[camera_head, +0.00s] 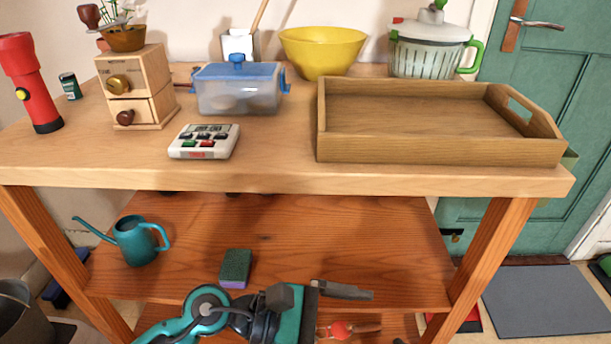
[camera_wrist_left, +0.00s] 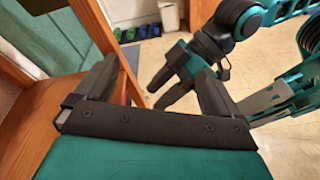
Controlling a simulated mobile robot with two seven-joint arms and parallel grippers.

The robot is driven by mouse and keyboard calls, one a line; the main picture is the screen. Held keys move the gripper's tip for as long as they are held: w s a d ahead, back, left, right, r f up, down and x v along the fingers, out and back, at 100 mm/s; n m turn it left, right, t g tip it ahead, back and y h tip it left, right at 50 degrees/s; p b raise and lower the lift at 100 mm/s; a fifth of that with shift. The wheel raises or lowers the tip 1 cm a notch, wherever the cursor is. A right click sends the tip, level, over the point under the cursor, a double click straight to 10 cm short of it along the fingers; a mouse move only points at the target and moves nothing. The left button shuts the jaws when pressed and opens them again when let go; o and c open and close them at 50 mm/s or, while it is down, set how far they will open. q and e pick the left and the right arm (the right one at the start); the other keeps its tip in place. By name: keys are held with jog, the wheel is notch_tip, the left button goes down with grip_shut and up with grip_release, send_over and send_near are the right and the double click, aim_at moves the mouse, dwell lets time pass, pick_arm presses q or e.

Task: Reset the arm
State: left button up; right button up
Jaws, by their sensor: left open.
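My left gripper (camera_head: 346,310) is at the bottom of the head view, in front of the table's lower shelf, with its arm coming in from the lower left. One dark finger points right. In the left wrist view my left gripper (camera_wrist_left: 158,75) shows two dark fingers spread apart with nothing between them. Part of my other arm, with the right gripper (camera_wrist_left: 168,86), shows beyond those fingers. Its dark fingers point down to the left, and how far apart they are is unclear. The right gripper is not in the head view.
On the tabletop (camera_head: 270,175) are a wooden tray (camera_head: 430,150), timer (camera_head: 204,141), lidded container (camera_head: 237,90), grinder (camera_head: 137,85), red flashlight (camera_head: 30,85) and yellow bowl (camera_head: 322,50). A watering can (camera_head: 136,242) and sponge (camera_head: 235,267) are on the shelf (camera_head: 320,235).

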pick_arm(q)
jog(key=w+a+r+n+t+h, duration=0.1)
jog(key=w+r+n+t+h, duration=0.4)
jog(key=n, duration=0.7)
jog(key=w+a+f+n+t+y, duration=0.15)
jog(key=a+n+t+y, duration=0.4)
jog(key=n, duration=0.55)
jog(key=w+a+r+n+t+y, duration=0.15)
jog(key=a+n+t+y, duration=0.25)
jog(key=n+t, duration=0.55)
jog(key=s+a+f+n+g+y, duration=0.45)
jog(key=f+n, duration=0.45)
jog(key=n, duration=0.3)
jog(key=s+a+f+n+g+y, duration=0.35)
jog(key=a+f+n, duration=0.25)
jog(key=f+n, duration=0.45)
notch_tip(320, 180, up, 14)
jog(key=a+n+p, duration=0.1)
jog(key=a+p, duration=0.2)
jog(key=p, duration=1.5)
jog(key=shift+s+r+g+y, duration=0.2)
jog(key=shift+s+g+y, duration=0.1)
jog(key=shift+s+y, duration=0.05)
pick_arm(e)
jog(key=s+d+r+h, duration=0.1)
jog(key=s+d+r, duration=0.1)
jog(key=r, duration=1)
jog(key=shift+d+r, duration=0.15)
jog(key=shift+d, duration=0.65)
